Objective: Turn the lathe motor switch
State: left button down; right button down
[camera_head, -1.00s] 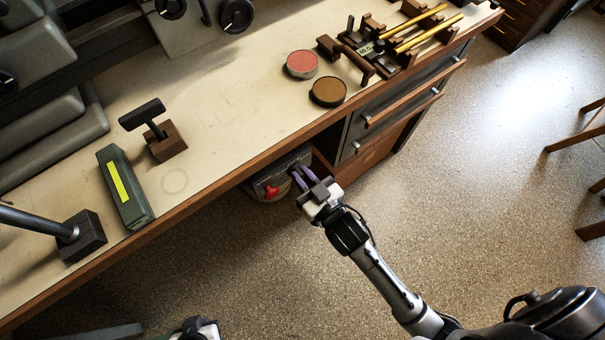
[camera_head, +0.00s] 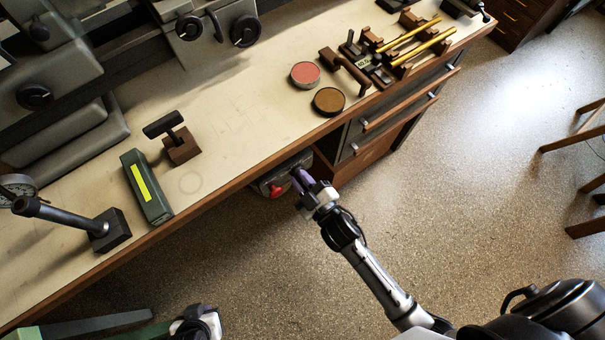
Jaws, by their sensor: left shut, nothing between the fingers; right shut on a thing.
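The grey switch box (camera_head: 265,183) hangs under the front edge of the bench, with a red knob (camera_head: 276,190) on its face. My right gripper (camera_head: 299,178) reaches up to the right part of this box, right of the red knob. Its purple-grey fingers are shut on the lathe motor switch, which the fingers hide. My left gripper (camera_head: 198,322) shows only in part at the bottom edge, far from the box. It is shut and empty; its fingertips are not clear.
The bench top (camera_head: 235,130) carries a green box (camera_head: 146,187), a dial-gauge stand (camera_head: 108,231), two round tins (camera_head: 305,74) and a brown jig with brass rods (camera_head: 405,45). Wooden drawers (camera_head: 385,120) stand right of the switch box.

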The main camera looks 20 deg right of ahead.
jog(key=shift+n, duration=0.5)
jog(key=shift+p, duration=0.3)
jog(key=c, duration=1.1)
grip_release()
jog(key=s+d, duration=0.1)
jog(key=s, duration=0.3)
jog(key=s+p, duration=0.1)
jog(key=s, duration=0.4)
jog(key=s+d+p, duration=0.1)
jog(key=s, duration=0.3)
jog(key=shift+s+d, duration=0.25)
jog(key=shift+d, duration=0.05)
jog(key=shift+f, duration=0.1)
